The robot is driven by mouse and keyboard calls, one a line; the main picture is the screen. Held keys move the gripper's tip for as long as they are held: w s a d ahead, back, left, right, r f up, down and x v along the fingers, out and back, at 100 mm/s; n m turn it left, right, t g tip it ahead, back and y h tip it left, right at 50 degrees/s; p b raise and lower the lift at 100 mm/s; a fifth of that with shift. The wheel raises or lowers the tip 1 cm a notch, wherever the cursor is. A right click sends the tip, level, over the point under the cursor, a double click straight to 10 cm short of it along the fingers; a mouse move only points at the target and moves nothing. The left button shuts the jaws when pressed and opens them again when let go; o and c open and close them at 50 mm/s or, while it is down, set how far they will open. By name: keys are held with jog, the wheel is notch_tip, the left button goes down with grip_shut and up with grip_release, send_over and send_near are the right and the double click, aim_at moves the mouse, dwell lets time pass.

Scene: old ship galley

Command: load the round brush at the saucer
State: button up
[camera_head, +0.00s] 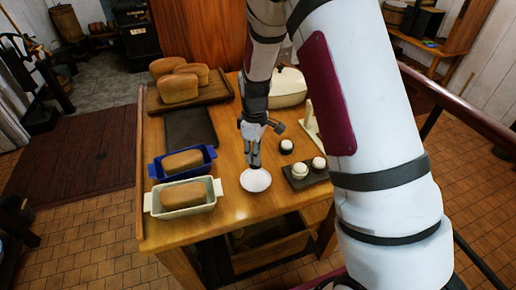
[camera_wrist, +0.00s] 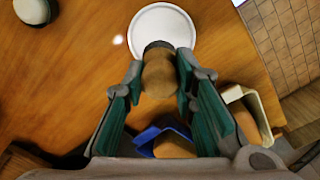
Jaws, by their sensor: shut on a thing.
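The saucer (camera_head: 257,184) is a small white round dish near the front middle of the wooden table. In the wrist view the saucer (camera_wrist: 163,18) lies just beyond my fingertips and looks empty where it shows. My gripper (camera_head: 254,163) points down at the saucer's far edge. In the wrist view my gripper (camera_wrist: 160,68) is shut on the round brush (camera_wrist: 158,78), a stubby brown handle with a dark end. The dark end overlaps the saucer's near rim in the picture; I cannot tell whether it touches. The brush is not clear in the head view.
A blue loaf tin (camera_head: 155,171) and a cream loaf tin (camera_head: 215,189), each with bread, stand left. A dark tray (camera_head: 296,184) with small pots is at the right, with another pot (camera_head: 286,146) behind it. Loaves on a board (camera_head: 218,88) and a cream lidded dish (camera_head: 288,88) stand behind.

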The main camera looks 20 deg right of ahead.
aim_at(256, 167)
jog(key=shift+s+f, duration=0.15)
jog(key=shift+f+b, duration=0.8)
jog(key=shift+f, duration=2.15)
jog(key=shift+f, duration=0.6)
jog(key=shift+r, duration=0.15)
jog(key=shift+r+p, duration=0.8)
jog(key=shift+r, duration=2.6)
jog(key=w+r+m+b, duration=0.1)
jog(key=w+m, duration=0.5)
jog(key=m, duration=0.3)
jog(key=shift+w+m, duration=0.25)
jog(key=shift+m, duration=0.15)
